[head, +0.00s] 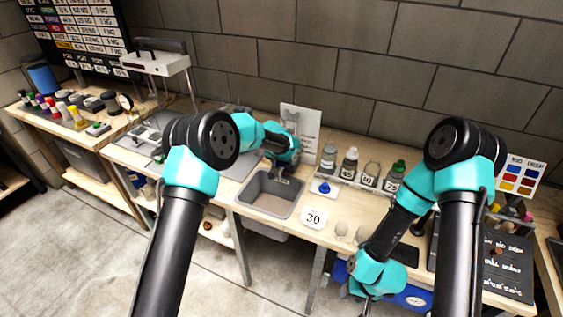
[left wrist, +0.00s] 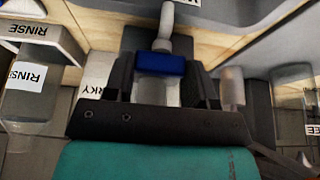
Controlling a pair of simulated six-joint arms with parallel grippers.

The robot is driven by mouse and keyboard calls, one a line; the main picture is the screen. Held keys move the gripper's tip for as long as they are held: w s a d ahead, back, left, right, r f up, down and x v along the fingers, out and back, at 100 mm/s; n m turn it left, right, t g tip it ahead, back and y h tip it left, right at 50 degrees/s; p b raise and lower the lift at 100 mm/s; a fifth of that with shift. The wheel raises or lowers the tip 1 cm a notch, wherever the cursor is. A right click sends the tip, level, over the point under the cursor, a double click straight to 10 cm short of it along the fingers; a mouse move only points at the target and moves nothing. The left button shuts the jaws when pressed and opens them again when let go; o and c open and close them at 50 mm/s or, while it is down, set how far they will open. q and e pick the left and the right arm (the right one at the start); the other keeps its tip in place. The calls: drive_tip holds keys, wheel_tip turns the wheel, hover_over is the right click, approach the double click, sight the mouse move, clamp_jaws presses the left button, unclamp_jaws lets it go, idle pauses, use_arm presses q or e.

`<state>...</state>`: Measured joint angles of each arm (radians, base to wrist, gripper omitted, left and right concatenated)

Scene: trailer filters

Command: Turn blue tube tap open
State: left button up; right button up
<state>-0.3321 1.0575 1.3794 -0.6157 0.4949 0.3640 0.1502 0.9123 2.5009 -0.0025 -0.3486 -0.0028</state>
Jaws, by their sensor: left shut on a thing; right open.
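In the left wrist view, a blue tap piece (left wrist: 160,64) sits between the two fingers of my left gripper (left wrist: 162,88). A pale curved tube or spout (left wrist: 166,25) adjoins it. My left gripper is shut on the blue tap piece. In the head view my left gripper (head: 281,168) is at the back edge of the grey sink (head: 268,203), and the gripper and arm hide the tap there. My right gripper (head: 364,298) is open, low in front of the bench, and nothing shows in it.
A rack with several bottles (head: 368,180) stands right of the sink. A small blue-topped item (head: 323,187) and a card marked 30 (head: 313,218) lie near it. In the left wrist view, clear containers labelled RINSE (left wrist: 30,85) are close on the left.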

use_arm(q)
drive_tip(key=shift+d+n+y, duration=0.1)
drive_tip(key=shift+n+y, duration=0.7)
drive_tip(key=shift+n, duration=1.4)
drive_tip(key=o, duration=0.9)
drive_tip(key=shift+o, duration=0.2)
drive_tip(key=v, duration=1.7)
drive_tip(key=shift+s, duration=0.3)
drive_tip(key=shift+r, duration=0.1)
